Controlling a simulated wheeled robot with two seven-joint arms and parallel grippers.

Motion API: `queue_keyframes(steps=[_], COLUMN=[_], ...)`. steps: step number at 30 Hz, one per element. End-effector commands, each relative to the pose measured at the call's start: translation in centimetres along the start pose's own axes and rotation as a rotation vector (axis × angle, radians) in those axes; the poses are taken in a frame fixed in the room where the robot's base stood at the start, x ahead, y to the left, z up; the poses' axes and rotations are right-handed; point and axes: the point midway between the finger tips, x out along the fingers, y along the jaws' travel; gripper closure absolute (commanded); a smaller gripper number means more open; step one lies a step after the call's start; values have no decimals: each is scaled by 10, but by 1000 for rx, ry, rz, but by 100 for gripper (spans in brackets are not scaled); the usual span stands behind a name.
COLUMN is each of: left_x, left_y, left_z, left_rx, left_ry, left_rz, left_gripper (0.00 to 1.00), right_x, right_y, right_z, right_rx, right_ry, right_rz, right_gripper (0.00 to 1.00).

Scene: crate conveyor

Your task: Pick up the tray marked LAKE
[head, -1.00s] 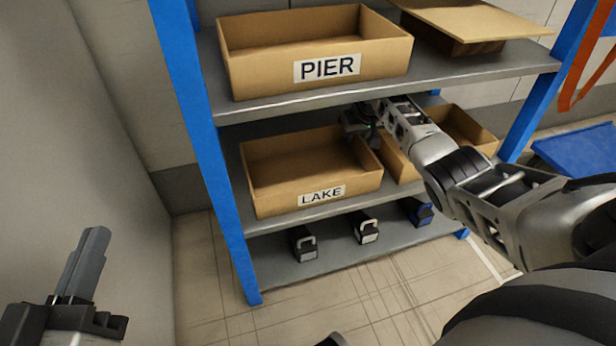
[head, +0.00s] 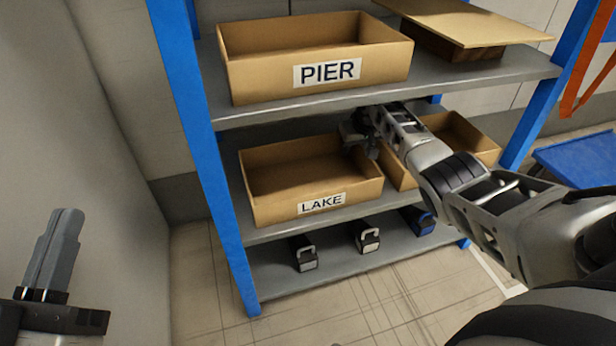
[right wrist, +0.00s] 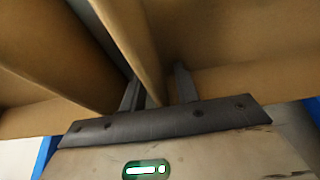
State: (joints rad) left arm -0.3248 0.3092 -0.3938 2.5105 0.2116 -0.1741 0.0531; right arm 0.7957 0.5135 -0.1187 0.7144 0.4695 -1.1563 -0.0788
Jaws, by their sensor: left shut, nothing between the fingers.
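The LAKE tray (head: 272,204) is an open cardboard-brown box with a white label. It stands on the middle shelf, at the left, in the head view. My right gripper (head: 366,145) is at its right wall, near the back corner. In the right wrist view my right gripper (right wrist: 158,90) is open, with its fingers apart on either side of a brown tray wall (right wrist: 136,42). A gap shows between that wall and the right finger. My left gripper (head: 62,235) is shut and empty at the lower left, away from the shelf.
A PIER tray (head: 250,78) stands on the shelf above. Another brown tray (head: 470,135) stands close right of the LAKE tray, partly behind my right arm. Several small handled items, one a dark box (head: 303,255), sit below. A blue post (head: 205,165) bounds the left.

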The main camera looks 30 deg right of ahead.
Motion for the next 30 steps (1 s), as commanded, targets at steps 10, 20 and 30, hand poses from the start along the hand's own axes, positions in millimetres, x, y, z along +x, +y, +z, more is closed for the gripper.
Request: queue_keyframes(steps=[10,20,30], left_x=[0,0,-4], left_y=[0,0,-2], left_z=[0,0,10], left_rx=[-1,-1,-78], left_ry=[-1,-2,-78], left_rz=[0,-1,-30], left_gripper=[100,100,100], right_x=[0,0,-11], right_y=[0,0,2], right_z=[0,0,-4], right_rx=[0,1,4], right_ry=[0,1,-1], right_rz=[0,-1,0], right_gripper=[86,100,100])
